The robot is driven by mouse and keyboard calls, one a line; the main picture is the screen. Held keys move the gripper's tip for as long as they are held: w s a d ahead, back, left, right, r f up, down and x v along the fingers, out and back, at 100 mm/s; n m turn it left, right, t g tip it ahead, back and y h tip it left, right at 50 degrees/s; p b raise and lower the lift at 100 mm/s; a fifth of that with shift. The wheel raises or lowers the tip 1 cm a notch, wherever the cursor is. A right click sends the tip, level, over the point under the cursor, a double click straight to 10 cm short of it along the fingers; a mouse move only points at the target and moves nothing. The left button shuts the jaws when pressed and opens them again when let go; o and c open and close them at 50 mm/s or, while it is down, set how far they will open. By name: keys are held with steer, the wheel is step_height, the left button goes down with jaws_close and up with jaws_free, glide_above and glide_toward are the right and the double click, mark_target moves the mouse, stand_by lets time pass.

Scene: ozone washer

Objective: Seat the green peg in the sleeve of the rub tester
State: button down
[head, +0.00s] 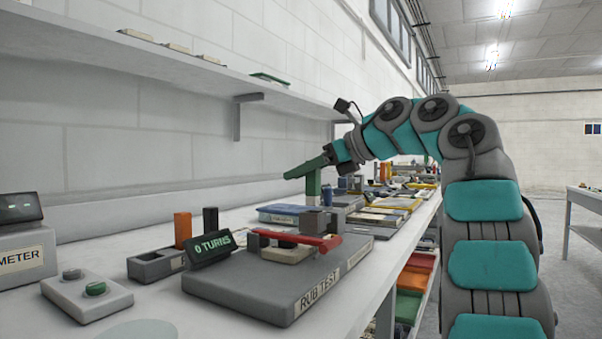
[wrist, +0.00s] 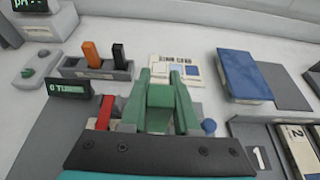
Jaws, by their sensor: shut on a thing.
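My gripper (wrist: 160,74) is shut on the green peg (wrist: 160,97), which sits between its two green fingers. In the head view my gripper (head: 297,173) reaches left over the bench, and the peg (head: 313,188) hangs upright below the fingers, above and behind the tester. The rub tester (head: 275,284) is a flat grey base with a red bar (head: 315,240), dark grey blocks (head: 258,239) and a "0 TURNS" display (head: 211,248). In the wrist view the red bar (wrist: 105,112) is left of my gripper. I cannot make out the sleeve clearly.
A grey rack (head: 153,266) holds an orange peg (head: 182,229) and a black peg (head: 210,220). A blue book-like block (wrist: 243,74) lies right of my gripper. Trays and boxes crowd the bench farther back; a shelf hangs above.

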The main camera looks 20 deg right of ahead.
mark_target(308, 197)
steer(key=shift+f+b, duration=2.95)
steer(key=shift+b, duration=0.05)
steer(key=c, duration=0.6)
jaws_free()
steer(key=shift+r, duration=0.1)
steer(key=shift+p+v, duration=0.95)
steer(key=shift+v, duration=2.9)
